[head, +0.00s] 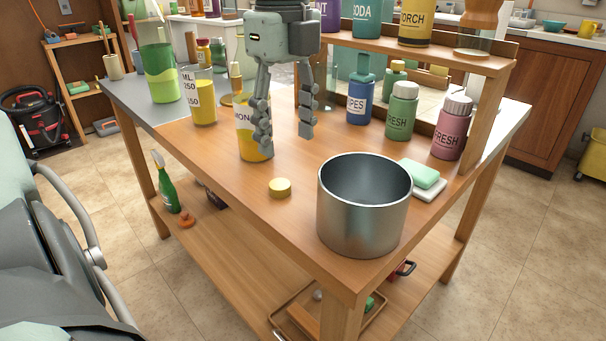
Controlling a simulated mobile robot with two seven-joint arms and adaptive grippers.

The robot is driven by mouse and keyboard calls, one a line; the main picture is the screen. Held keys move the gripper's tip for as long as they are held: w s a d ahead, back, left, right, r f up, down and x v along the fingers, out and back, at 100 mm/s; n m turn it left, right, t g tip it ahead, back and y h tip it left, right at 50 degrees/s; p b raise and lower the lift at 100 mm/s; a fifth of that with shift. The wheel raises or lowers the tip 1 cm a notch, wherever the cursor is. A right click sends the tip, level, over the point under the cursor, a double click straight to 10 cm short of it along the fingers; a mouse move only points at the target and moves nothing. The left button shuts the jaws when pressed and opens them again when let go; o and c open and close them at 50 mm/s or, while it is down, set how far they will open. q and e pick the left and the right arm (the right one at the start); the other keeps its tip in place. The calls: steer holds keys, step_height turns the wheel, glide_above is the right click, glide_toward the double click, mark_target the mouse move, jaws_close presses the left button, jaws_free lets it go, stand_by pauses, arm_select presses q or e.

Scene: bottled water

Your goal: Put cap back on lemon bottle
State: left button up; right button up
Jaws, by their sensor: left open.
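The lemon bottle (246,142) is a yellow bottle with a pale label, partly legible as "MON". It stands upright on the wooden table, partly hidden behind a finger of my left gripper. A small yellow cap (279,187) lies on the tabletop in front of the bottle and to its right. My left gripper (286,140) points down with its fingers apart, and nothing shows between them. Its left finger overlaps the bottle in the view; I cannot tell whether they touch. My right gripper is not in view.
A metal pot (364,207) stands at the table's front right corner. Soap (419,174) lies on a dish behind it. Blue, green and pink bottles stand below the shelf (430,55). A measuring cup (203,98) stands left of the lemon bottle. The tabletop around the cap is clear.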

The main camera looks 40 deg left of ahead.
mark_target(279, 183)
arm_select(q)
steer(key=shift+s+r, duration=0.15)
steer(key=shift+s, duration=0.1)
steer(key=shift+f, duration=1.35)
steer(key=shift+s+a+f, duration=0.1)
steer(key=shift+a+f, duration=0.05)
steer(key=shift+f, duration=0.7)
steer(key=shift+s+a+f, duration=0.1)
steer(key=shift+a+f, duration=0.05)
steer(key=shift+f, duration=0.75)
steer(key=shift+s+a+f, duration=0.1)
steer(key=shift+a+f, duration=0.05)
steer(key=shift+f, duration=0.7)
steer(key=c, duration=0.8)
